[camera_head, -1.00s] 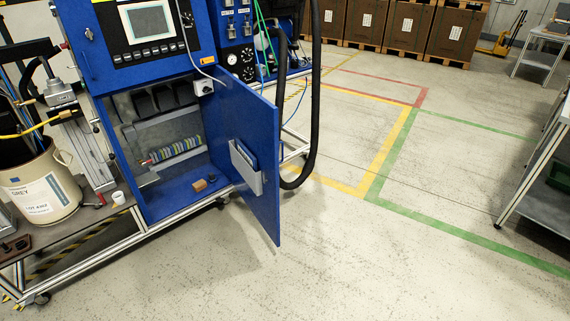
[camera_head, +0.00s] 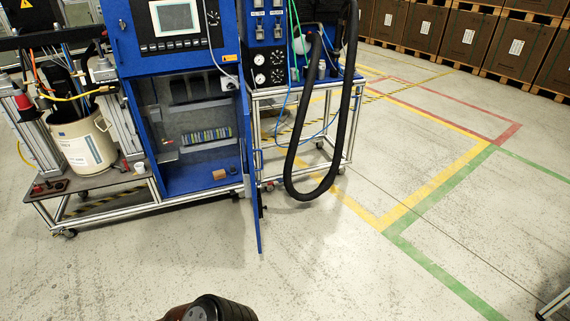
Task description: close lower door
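The lower door (camera_head: 251,190) of the blue cabinet (camera_head: 125,55) stands open. It is a blue panel hinged on the right side of the opening, swung out toward me and seen almost edge-on. Its lower corner hangs over the floor in front of the frame. The compartment (camera_head: 203,160) behind it is uncovered, with a row of coloured terminals and a small brown block on its floor. A dark rounded part at the bottom edge appears to be mine. Neither gripper's fingers show in the head view, and nothing of mine touches the door.
A thick black hose (camera_head: 290,165) loops down just right of the door. A beige drum (camera_head: 84,145) stands on the frame at left. Boxes on pallets (camera_head: 466,38) line the back right. The floor (camera_head: 320,265) in front of the cabinet is clear.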

